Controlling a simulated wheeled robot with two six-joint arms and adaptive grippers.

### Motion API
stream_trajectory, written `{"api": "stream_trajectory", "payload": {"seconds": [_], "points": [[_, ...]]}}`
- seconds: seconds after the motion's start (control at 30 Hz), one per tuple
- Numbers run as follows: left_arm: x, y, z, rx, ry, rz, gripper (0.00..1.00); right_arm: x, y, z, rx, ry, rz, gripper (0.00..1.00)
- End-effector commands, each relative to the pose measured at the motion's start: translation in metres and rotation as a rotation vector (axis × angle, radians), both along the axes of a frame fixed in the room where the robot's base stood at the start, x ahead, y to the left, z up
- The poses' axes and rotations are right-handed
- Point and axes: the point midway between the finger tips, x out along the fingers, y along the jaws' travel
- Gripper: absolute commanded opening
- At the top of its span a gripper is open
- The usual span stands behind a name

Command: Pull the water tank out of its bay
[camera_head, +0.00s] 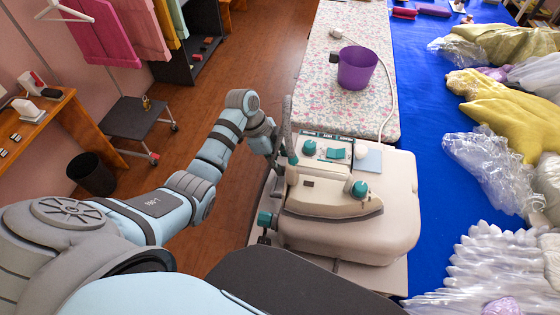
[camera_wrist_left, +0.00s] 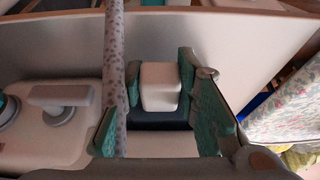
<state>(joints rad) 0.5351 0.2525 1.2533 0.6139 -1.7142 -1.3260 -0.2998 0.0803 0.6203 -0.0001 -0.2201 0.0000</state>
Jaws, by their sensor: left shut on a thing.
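The cream steam station (camera_head: 400,215) stands at the near end of the table, with an iron (camera_head: 330,200) resting on top. My left gripper (camera_head: 282,160) reaches in at the station's left side, beside the upright hose. In the left wrist view, the gripper's green-padded fingers (camera_wrist_left: 161,92) are shut on a pale block (camera_wrist_left: 160,84), which appears to be the water tank's grip. A dark surface lies just below this block. The tank's body and bay are hidden in the head view. My right gripper is not in view.
A grey speckled hose (camera_wrist_left: 115,60) runs close beside the left gripper. A purple bucket (camera_head: 357,68) stands on the floral board (camera_head: 330,105) behind the station. Bagged garments (camera_head: 500,110) lie on the blue cloth (camera_head: 412,85) at right. A black bin (camera_head: 92,174) stands on the floor left.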

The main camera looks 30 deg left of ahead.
Motion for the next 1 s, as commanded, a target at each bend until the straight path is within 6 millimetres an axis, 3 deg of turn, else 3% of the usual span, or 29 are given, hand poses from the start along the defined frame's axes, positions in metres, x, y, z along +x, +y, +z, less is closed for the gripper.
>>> {"api": "stream_trajectory", "payload": {"seconds": [0.8, 1.0], "points": [[-0.021, 0.079, 0.0, 0.002, 0.002, 0.001, 0.0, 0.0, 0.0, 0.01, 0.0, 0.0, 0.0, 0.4], [-0.023, 0.089, 0.0, 0.001, 0.001, 0.001, 0.0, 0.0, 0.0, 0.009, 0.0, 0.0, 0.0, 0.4]]}}
